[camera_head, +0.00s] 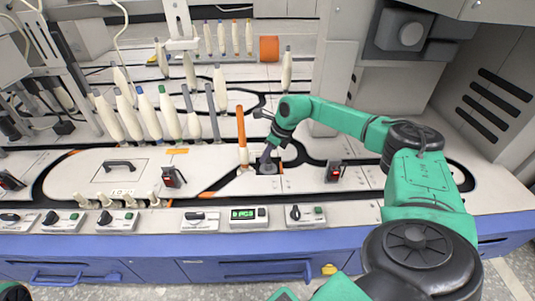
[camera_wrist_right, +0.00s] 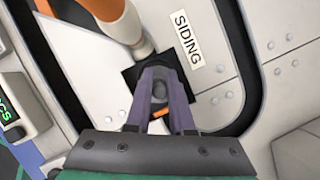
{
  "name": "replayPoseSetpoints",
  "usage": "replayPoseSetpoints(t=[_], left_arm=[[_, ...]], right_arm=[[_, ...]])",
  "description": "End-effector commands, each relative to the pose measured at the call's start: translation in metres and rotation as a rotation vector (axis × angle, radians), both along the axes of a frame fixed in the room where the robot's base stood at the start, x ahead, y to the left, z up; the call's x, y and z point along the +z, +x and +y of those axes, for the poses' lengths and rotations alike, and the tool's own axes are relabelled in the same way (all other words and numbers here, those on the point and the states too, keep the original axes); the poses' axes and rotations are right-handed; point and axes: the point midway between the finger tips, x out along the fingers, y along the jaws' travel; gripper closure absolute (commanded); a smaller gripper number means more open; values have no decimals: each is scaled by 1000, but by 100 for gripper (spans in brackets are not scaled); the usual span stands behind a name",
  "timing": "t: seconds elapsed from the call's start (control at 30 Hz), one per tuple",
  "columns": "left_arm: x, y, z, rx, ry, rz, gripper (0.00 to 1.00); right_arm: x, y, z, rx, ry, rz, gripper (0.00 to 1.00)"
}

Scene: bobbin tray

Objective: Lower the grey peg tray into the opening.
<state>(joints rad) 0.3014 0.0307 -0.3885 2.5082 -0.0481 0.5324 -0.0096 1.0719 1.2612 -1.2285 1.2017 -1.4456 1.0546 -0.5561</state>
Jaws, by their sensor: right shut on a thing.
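My right gripper (camera_head: 266,157) points down at a dark square (camera_head: 268,169) in the white deck, right of an upright orange bobbin (camera_head: 241,130). In the right wrist view the gripper (camera_wrist_right: 161,88) is shut on a grey, rounded piece (camera_wrist_right: 159,91), apparently the peg of the grey peg tray. The fingers hide most of it. The dark square (camera_wrist_right: 190,62) shows around the fingertips, beside the SIDING label. I cannot tell whether it is the opening or the tray, nor how deep the tray sits. My left gripper is not in view.
The orange bobbin (camera_wrist_right: 105,12) stands close beside the fingers. Several white bobbins (camera_head: 146,118) stand at the left and back. A red-black switch (camera_head: 334,171) is to the right. Control boxes (camera_head: 249,217) line the front edge. Bare deck (camera_head: 350,205) lies front right.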

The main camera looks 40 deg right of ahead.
Motion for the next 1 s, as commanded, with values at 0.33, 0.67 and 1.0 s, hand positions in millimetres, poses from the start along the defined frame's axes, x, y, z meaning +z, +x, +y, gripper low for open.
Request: replayPoseSetpoints(t=[0.33,0.67,1.0], left_arm=[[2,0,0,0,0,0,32],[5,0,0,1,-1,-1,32],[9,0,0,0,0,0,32]], right_arm=[[-2,1,0,0,-2,3,100],[-1,2,2,0,-2,4,100],[-2,6,4,0,-2,3,100]])
